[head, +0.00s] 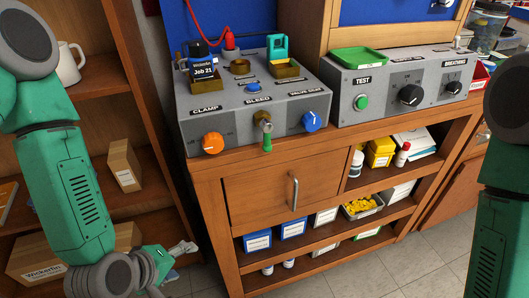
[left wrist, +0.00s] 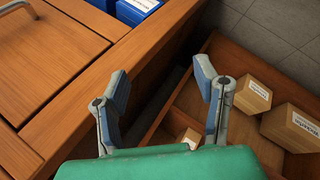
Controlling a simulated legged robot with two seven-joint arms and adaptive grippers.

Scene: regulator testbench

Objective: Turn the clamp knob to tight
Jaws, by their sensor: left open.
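The orange clamp knob (head: 212,142) sits on the front of the grey testbench box (head: 262,108), under the CLAMP label. A small green-tipped valve (head: 265,130) under BLEED and a blue knob (head: 312,121) under VALVE SEAT are to its right. My left gripper (head: 182,248) is below and left of the knob, apart from it, beside the cabinet. In the left wrist view my left gripper (left wrist: 160,95) is open and empty, with its fingers spread over the cabinet edge and lower shelf. The clamp knob is not in the left wrist view. My right gripper is not in view.
A second grey box with TEST and black knobs (head: 410,95) stands to the right. The wooden cabinet (head: 240,192) has a door handle (head: 294,192) sticking out. A shelf with cardboard boxes (head: 124,165) and a white mug (head: 68,64) is at left.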

